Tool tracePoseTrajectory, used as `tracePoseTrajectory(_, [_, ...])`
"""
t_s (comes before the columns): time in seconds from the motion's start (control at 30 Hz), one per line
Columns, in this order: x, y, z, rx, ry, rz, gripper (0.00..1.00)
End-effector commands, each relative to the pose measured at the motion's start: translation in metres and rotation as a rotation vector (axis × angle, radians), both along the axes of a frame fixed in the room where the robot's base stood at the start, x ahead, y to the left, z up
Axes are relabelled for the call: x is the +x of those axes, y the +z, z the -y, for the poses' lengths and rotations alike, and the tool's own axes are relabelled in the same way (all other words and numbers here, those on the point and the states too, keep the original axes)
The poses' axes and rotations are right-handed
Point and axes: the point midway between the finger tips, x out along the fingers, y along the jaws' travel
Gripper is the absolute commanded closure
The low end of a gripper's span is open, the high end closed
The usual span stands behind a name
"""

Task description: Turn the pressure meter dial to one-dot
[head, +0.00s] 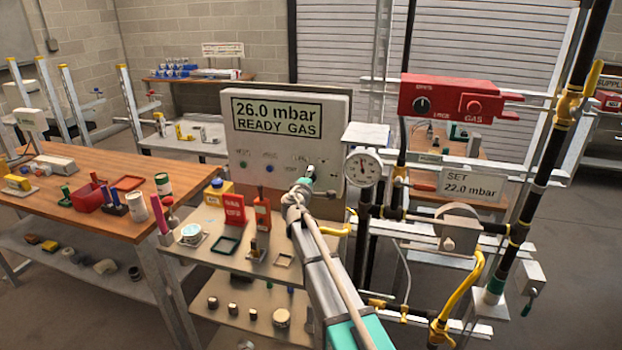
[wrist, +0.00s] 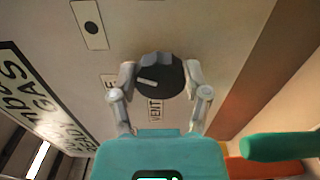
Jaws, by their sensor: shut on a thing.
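The pressure meter (head: 340,130) is a pale box whose screen reads "26.0 mbar READY GAS". Its dark round dial (wrist: 155,82) sits between the two fingers of my gripper (wrist: 160,82), which is shut on it. The dial's white pointer mark lies towards the left in the wrist view. In the head view my gripper (head: 306,182) covers much of the dial.
A round gauge (head: 363,168) stands just right of my gripper. A sign (head: 471,184) reads "SET 22.0 mbar". A red gas box (head: 450,97) and black and yellow pipes fill the right. A shelf cart (head: 205,249) with small items is below, and a wooden table (head: 90,165) is at left.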

Motion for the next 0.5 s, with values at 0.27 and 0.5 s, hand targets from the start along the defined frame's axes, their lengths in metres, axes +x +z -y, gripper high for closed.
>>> tracePoseTrajectory(0.27, [0.0004,0.0001,0.0000,-0.001,0.000,0.000,0.04])
tracePoseTrajectory(0.5, [0.0001,0.0000,0.0000,-0.001,0.000,0.000,0.04])
